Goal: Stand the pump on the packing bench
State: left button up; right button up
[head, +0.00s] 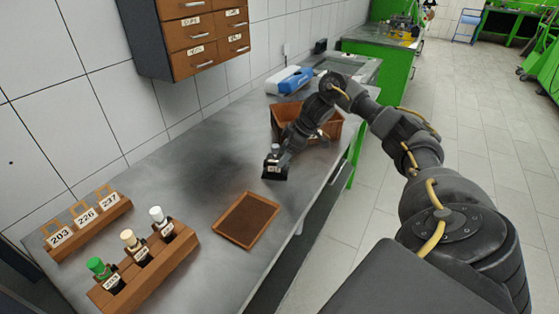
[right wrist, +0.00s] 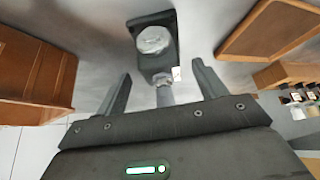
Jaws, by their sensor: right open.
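The pump (head: 274,168) stands on the grey steel bench (head: 190,165), with a dark flat base, a silvery top and a small white label. In the right wrist view the pump (right wrist: 153,42) lies just ahead of my fingers, and its narrow grey end points back between them. My right gripper (head: 284,155) is beside the pump in the head view, partly merged with it. In the right wrist view its fingers (right wrist: 162,88) are apart, with visible space on both sides of the narrow end. My left gripper is not in view. I cannot tell which surface is the packing bench.
A brown crate (head: 283,124) stands behind my right wrist. A shallow brown tray (head: 246,242) lies in front, near the bench edge. A wooden rack (head: 160,262) holds capped bottles at lower left, near a tag holder (head: 85,228). Green benches (head: 385,62) stand farther back.

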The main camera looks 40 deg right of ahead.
jog(key=p+v, duration=0.1)
jog(key=v, duration=0.7)
